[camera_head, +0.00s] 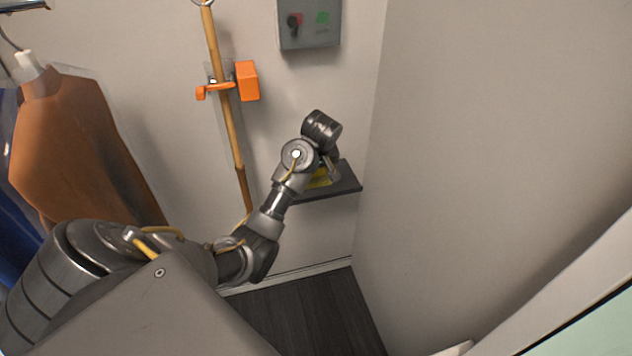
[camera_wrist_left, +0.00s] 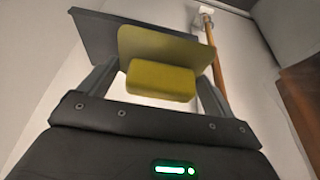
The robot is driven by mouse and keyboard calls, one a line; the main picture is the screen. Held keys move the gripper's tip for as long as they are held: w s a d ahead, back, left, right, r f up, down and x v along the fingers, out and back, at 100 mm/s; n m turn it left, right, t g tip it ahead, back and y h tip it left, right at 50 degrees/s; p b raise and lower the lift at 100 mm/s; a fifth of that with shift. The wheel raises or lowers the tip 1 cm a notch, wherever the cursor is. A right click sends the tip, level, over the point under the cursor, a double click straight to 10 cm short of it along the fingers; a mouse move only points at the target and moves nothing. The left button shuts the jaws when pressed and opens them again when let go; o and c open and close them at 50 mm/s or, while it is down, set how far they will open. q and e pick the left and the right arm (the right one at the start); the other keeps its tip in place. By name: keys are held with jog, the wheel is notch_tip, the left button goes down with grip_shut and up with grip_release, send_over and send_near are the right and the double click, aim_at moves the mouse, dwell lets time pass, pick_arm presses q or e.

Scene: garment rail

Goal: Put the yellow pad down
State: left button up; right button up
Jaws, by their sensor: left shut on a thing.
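The yellow pad (camera_head: 319,180) is partly hidden behind my left gripper (camera_head: 328,172) in the head view, at the small dark wall shelf (camera_head: 340,185). In the left wrist view the pad shows as a flat yellow plate (camera_wrist_left: 165,48) with a thick yellow block (camera_wrist_left: 160,80) on its near side. My left gripper's fingers (camera_wrist_left: 160,84) stand on either side of the block, shut on it. The dark shelf (camera_wrist_left: 92,36) lies just beyond the plate. I cannot tell whether the pad touches the shelf. My right gripper is not in view.
A wooden pole (camera_head: 222,95) in an orange clip (camera_head: 246,80) stands left of the shelf. A grey switch box (camera_head: 308,24) hangs above it. A side wall (camera_head: 480,150) closes in on the right. A brown garment (camera_head: 80,140) hangs at left.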

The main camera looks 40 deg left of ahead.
pick_arm(q)
jog(key=w+a+f+b, duration=0.1)
jog(key=w+a+f, duration=0.1)
jog(key=w, duration=0.1)
jog(key=w+a+f+b, duration=0.1)
jog(key=w+a+f, duration=0.2)
jog(key=w+a+f+b, duration=0.1)
jog(key=w+a+f, duration=0.1)
jog(key=w+f, duration=0.1)
jog(key=shift+w+a, duration=0.35)
jog(key=shift+w+a+f, duration=0.15)
jog(key=shift+w+f, duration=0.25)
jog(key=shift+f, duration=0.1)
jog(key=x, duration=0.1)
jog(key=p+x, duration=0.1)
jog(key=x, duration=0.1)
jog(key=shift+f, duration=0.35)
jog(key=shift+s, duration=0.1)
jog(key=shift+d+f, duration=0.15)
jog(key=shift+d, duration=0.05)
jog(key=o, duration=0.9)
jog(key=shift+c, duration=0.2)
